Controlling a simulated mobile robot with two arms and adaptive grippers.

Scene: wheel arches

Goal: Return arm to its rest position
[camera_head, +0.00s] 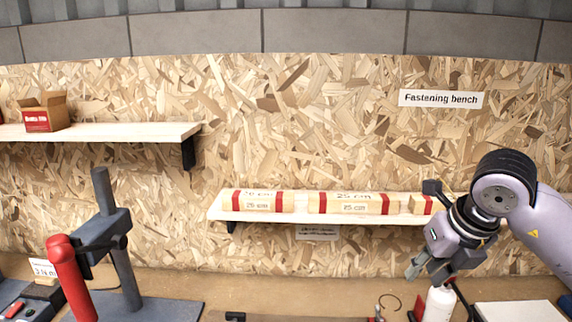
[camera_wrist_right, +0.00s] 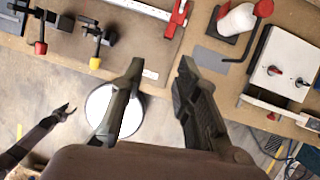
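My right arm (camera_head: 500,200) comes in from the right in the head view. Its gripper (camera_head: 417,268) points down above the back of the bench, close to a white bottle. In the right wrist view the two dark fingers of the right gripper (camera_wrist_right: 161,66) stand apart with nothing between them. Beyond them lie the bench edge and the floor.
The white bottle (camera_head: 440,304) stands near the right gripper. A shelf (camera_head: 275,216) with labelled wooden blocks is on the wall. A red-handled press (camera_head: 72,278) stands at left. Clamps (camera_wrist_right: 97,36) sit along the bench edge. A round white top (camera_wrist_right: 112,112) shows below.

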